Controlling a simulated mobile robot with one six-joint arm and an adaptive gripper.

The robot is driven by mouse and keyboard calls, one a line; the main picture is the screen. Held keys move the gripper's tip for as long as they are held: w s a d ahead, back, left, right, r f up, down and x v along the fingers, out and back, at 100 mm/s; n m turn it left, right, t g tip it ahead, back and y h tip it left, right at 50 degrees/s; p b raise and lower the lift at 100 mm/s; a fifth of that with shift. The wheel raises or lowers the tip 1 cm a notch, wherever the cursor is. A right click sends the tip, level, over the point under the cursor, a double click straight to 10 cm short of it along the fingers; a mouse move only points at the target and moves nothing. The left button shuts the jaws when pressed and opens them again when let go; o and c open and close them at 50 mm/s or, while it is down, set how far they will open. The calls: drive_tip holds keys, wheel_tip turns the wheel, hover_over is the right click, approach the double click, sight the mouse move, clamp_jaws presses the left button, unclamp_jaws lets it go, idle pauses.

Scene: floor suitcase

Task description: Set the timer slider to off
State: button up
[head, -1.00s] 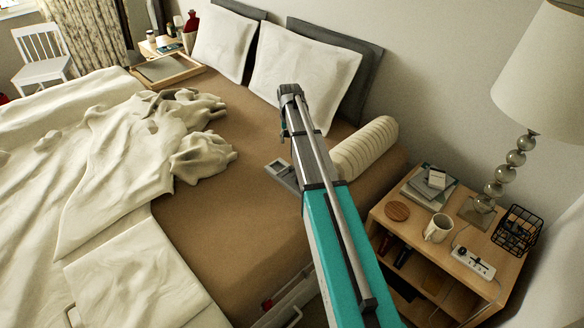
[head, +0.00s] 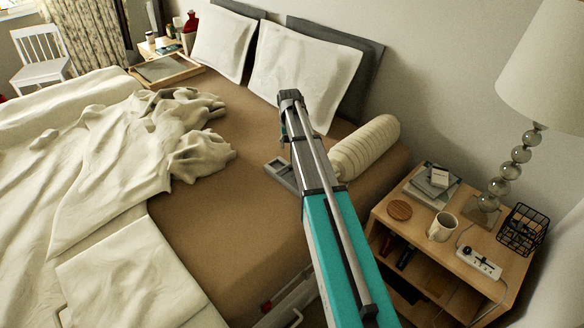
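A small white box (head: 479,262) with a dark knob or slider on its top lies on the nightstand at the right in the head view. Its markings are too small to read, so I cannot tell the slider's setting or whether it is the timer. A flat grey object (head: 279,169) shows on the bed, partly hidden behind my teal and grey arm; I cannot tell what it is. My arm reaches up over the bed, left of the nightstand and apart from the white box. My gripper's fingers cannot be made out; the arm hides that end.
The nightstand (head: 400,246) also holds a white mug (head: 442,226), a round wooden coaster (head: 399,210), stacked books (head: 428,187), a black wire basket (head: 521,231) and a tall lamp (head: 512,171). A ribbed bolster (head: 366,148) lies on the bed near my arm.

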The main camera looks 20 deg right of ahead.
sight(290, 168)
drive_tip(key=shift+f+b, duration=4.75)
drive_tip(key=shift+f, duration=0.3)
clamp_jaws()
